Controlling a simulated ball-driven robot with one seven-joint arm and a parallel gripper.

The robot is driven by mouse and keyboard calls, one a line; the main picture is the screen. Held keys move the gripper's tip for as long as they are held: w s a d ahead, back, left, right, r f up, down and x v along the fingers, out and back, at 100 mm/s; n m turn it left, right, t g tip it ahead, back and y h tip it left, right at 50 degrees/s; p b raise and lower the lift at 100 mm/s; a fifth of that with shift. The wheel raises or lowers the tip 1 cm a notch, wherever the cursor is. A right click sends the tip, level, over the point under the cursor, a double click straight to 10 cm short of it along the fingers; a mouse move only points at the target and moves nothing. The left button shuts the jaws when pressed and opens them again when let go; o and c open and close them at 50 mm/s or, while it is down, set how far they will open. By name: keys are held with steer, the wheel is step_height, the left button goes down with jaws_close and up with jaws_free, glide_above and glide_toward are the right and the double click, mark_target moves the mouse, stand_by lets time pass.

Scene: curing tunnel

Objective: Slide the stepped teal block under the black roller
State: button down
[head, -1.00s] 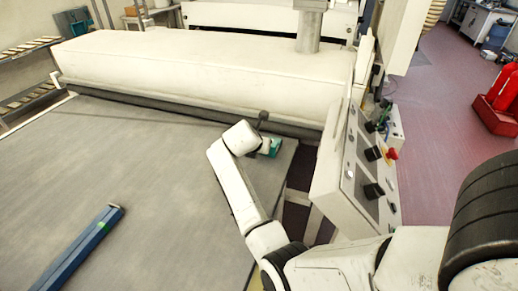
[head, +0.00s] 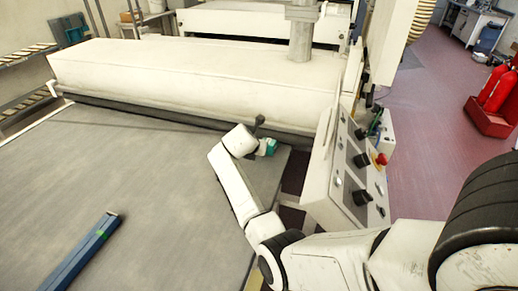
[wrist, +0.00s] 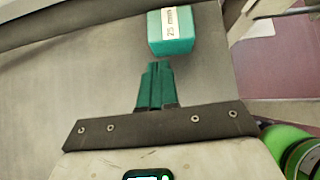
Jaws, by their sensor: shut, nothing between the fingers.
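The teal block (wrist: 170,32) lies on the grey table in the wrist view, with a white "25 mm" label on it. My gripper (wrist: 160,66) has dark green fingers pressed together and empty. Its tips are just short of the block's near face, with a narrow gap in the picture; contact is unclear. In the head view the block (head: 267,147) is beside my wrist near the table's right edge, and my fingertips are hidden. The black roller (head: 180,120) runs along the front of the long white cover, just beyond the block.
The grey table (head: 130,160) is mostly clear; a blue bar (head: 85,250) lies at its left front. A control box (head: 345,170) with dark knobs and a red button stands right of the table, close to my arm. The long white cover (head: 180,80) spans the back.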

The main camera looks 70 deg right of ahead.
steer(key=v, duration=1.1)
steer(key=shift+a+f+b, duration=0.3)
steer(key=shift+a, duration=0.15)
steer(key=shift+s, duration=0.15)
